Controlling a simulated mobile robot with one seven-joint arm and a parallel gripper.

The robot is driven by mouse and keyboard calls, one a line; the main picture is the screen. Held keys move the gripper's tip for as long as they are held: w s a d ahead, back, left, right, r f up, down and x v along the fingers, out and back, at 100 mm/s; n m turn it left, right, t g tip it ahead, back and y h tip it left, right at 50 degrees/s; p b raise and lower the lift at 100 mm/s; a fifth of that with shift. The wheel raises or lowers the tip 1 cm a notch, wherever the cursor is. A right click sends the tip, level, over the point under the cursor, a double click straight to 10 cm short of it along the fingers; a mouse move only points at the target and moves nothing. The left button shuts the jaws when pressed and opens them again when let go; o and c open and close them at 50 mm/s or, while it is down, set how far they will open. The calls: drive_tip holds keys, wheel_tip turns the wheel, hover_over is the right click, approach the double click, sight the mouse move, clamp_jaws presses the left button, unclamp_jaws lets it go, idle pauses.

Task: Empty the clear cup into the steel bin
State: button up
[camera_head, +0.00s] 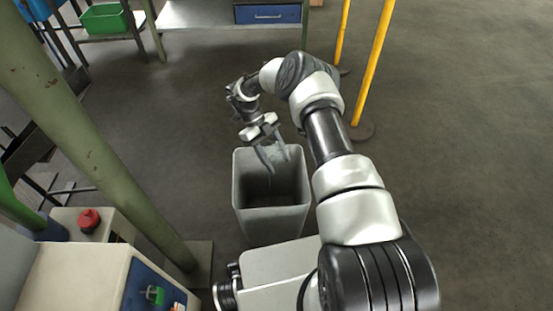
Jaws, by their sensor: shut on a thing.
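The steel bin (272,222) is a tall, grey, open-topped box standing on the floor in the middle of the view. My gripper (274,163) is over the back part of the bin's opening, with its fingers pointing down. It is shut on the clear cup (274,153), which shows only as a faint, pale see-through shape between the fingers. The cup's tilt and what is in it cannot be made out. The inside of the bin is dark, and its bottom is hard to see.
A green post (95,150) stands at the left. A cream control box (75,272) with a red button (89,219) is at the lower left. A yellow post (374,62) stands behind my arm. A workbench (205,14) is at the back. The floor at the right is clear.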

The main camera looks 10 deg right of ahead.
drive_tip(key=shift+r+p, duration=0.15)
drive_tip(key=shift+p, duration=0.2)
drive_tip(key=shift+d+r+t+y+p, duration=0.1)
drive_tip(key=shift+t+y+p, duration=0.2)
drive_tip(key=shift+t+p, duration=0.1)
drive_tip(key=t+p, duration=0.1)
drive_tip(key=p, duration=0.1)
drive_tip(key=shift+s+y+p, duration=0.1)
drive_tip(key=shift+y+p, duration=0.2)
drive_tip(key=t+y+p, duration=0.1)
drive_tip(key=p, duration=0.1)
drive_tip(key=t+p, duration=0.1)
drive_tip(key=p, duration=0.1)
drive_tip(key=shift+s+f+t+y+p, duration=0.15)
drive_tip(key=shift+f+t+y+p, duration=0.15)
drive_tip(key=shift+y+p, duration=0.1)
drive_tip(key=shift+f+t+y+p, duration=0.45)
drive_tip(key=shift+t+y+p, duration=0.2)
drive_tip(key=shift+t, duration=0.45)
drive_tip(key=w+f+t+y+b, duration=0.1)
drive_tip(key=t+y+b, duration=0.2)
drive_tip(key=t, duration=0.1)
drive_tip(key=w+a+f+t+y+b, duration=0.1)
drive_tip(key=t+y+b, duration=0.2)
drive_tip(key=t, duration=0.2)
drive_tip(key=w+a+f+t+y+b, duration=0.1)
drive_tip(key=t+y+b, duration=0.3)
drive_tip(key=t, duration=0.1)
drive_tip(key=shift+w+f, duration=0.15)
